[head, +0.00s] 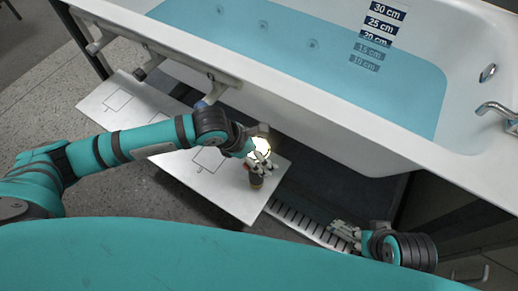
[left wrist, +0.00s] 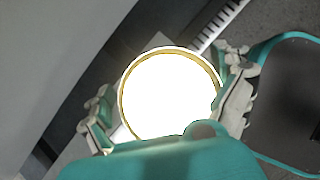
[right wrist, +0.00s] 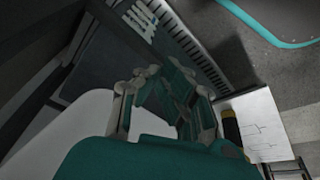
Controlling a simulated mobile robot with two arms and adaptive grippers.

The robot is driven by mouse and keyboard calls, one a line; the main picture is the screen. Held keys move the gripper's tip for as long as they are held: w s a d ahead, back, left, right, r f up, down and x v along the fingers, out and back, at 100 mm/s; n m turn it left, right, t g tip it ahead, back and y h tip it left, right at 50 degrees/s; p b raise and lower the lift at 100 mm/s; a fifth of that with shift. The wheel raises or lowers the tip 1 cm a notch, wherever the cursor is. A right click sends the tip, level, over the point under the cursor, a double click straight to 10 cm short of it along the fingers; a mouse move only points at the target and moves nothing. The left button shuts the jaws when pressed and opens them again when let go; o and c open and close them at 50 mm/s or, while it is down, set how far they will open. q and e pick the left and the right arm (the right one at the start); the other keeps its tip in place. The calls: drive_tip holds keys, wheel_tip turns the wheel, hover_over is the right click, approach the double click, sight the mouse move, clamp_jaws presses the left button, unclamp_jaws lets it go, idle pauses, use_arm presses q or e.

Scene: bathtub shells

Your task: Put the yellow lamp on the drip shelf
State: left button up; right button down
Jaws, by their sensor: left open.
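The lamp (head: 256,181) stands on a white panel with drawn outlines (head: 120,103) beside the tub; its dark body shows below my left gripper (head: 262,160). In the left wrist view, its bright round top (left wrist: 170,95) with a yellow rim lies between the spread fingers. My left gripper is open around the lamp's upper part; finger contact cannot be told. The lamp's yellow and black side also shows in the right wrist view (right wrist: 231,128). My right gripper (head: 345,235) is open and empty near a slotted grate. I cannot tell which surface is the drip shelf.
The white bathtub (head: 330,125) holds blue water and has depth labels on its wall. The slotted grate (head: 300,225) runs along the floor right of the panel. The tub's rim and side stand close behind my left gripper. Left of the lamp, the panel is bare.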

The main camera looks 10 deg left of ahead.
use_arm(q)
drive_tip(key=shift+a+r, duration=0.1)
drive_tip(key=shift+r, duration=0.1)
drive_tip(key=p+v, duration=0.2)
drive_tip(key=v, duration=0.9)
drive_tip(key=shift+s+r, duration=0.2)
drive_tip(key=shift+r, duration=0.1)
use_arm(e)
drive_tip(key=x, duration=0.7)
drive_tip(key=shift+s+f, duration=0.2)
drive_tip(key=shift+s, duration=0.1)
use_arm(q)
drive_tip(key=shift+a, duration=0.1)
use_arm(e)
drive_tip(key=shift+a, duration=0.15)
